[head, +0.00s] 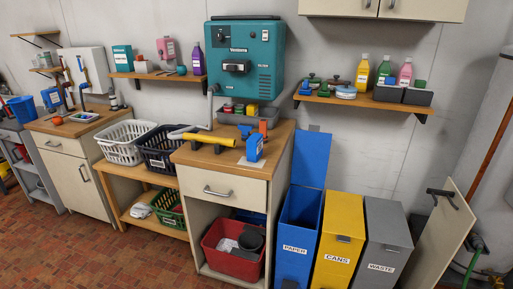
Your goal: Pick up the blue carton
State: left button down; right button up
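A small blue carton (254,148) with a pale label stands upright near the front right of the wooden counter (205,156), on or beside a white sheet. Another blue box-like item (51,98) with a white label is at the far left, by the white wall unit. I cannot tell for certain which of the two is the blue carton. Neither of my grippers shows in the head view.
A yellow tool (208,140) lies left of the carton, and a grey tray (247,116) is behind it. Blue (296,232), yellow (339,240) and grey bins stand right of the cabinet; the blue bin's lid is up. The brick floor is clear at front left.

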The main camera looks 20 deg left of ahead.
aim_at(254, 143)
jog(key=i+l+u, duration=0.3)
jog(key=i+l, duration=0.2)
jog(key=i, duration=0.2)
jog(key=i+l+u, duration=0.35)
jog(key=i+l, duration=0.3)
jog(key=i+l+u, duration=0.3)
jog(key=i+l, duration=0.25)
jog(key=l, duration=0.25)
